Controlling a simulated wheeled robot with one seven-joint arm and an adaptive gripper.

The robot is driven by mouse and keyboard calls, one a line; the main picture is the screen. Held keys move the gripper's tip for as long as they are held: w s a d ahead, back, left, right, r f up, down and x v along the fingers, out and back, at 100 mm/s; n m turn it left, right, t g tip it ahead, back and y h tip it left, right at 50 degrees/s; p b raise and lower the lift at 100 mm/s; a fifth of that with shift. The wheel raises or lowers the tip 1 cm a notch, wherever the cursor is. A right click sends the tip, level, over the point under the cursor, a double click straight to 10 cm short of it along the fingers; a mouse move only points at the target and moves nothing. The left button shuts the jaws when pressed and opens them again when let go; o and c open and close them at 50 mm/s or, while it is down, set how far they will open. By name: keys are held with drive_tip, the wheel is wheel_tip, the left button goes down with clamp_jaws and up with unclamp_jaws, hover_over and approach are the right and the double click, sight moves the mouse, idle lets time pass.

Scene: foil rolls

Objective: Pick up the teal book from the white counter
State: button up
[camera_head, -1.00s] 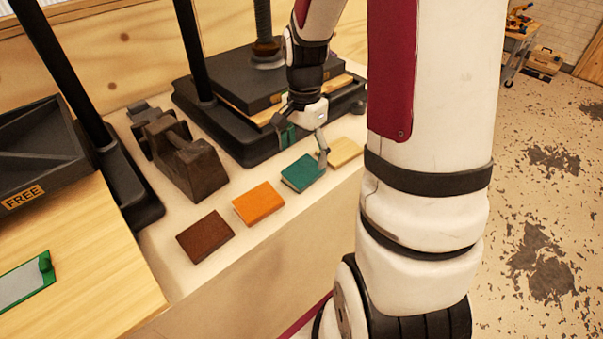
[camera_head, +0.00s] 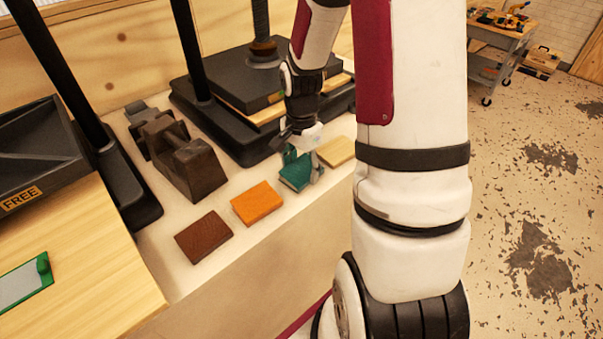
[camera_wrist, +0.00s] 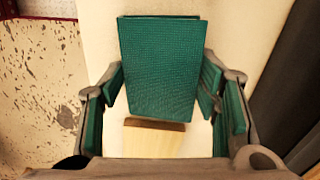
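The teal book (camera_head: 295,173) lies on the white counter (camera_head: 222,262), between an orange book and a pale wood-coloured one. My gripper (camera_head: 303,162) is down at the teal book, with its fingers on either side of it. In the wrist view the teal book (camera_wrist: 160,65) fills the space between the two fingers of my gripper (camera_wrist: 163,76). The fingers are spread, with teal pads close to the book's side edges. Contact on both sides cannot be made out, and the book does not look lifted.
The orange book (camera_head: 257,203) and brown book (camera_head: 204,237) lie to the left. The pale book (camera_head: 337,151) is close on the right. A dark brown tape dispenser (camera_head: 190,165) and a black press base (camera_head: 225,140) stand behind the row.

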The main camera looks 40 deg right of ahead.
drive_tip(key=c, duration=0.3)
drive_tip(key=shift+c, duration=0.2)
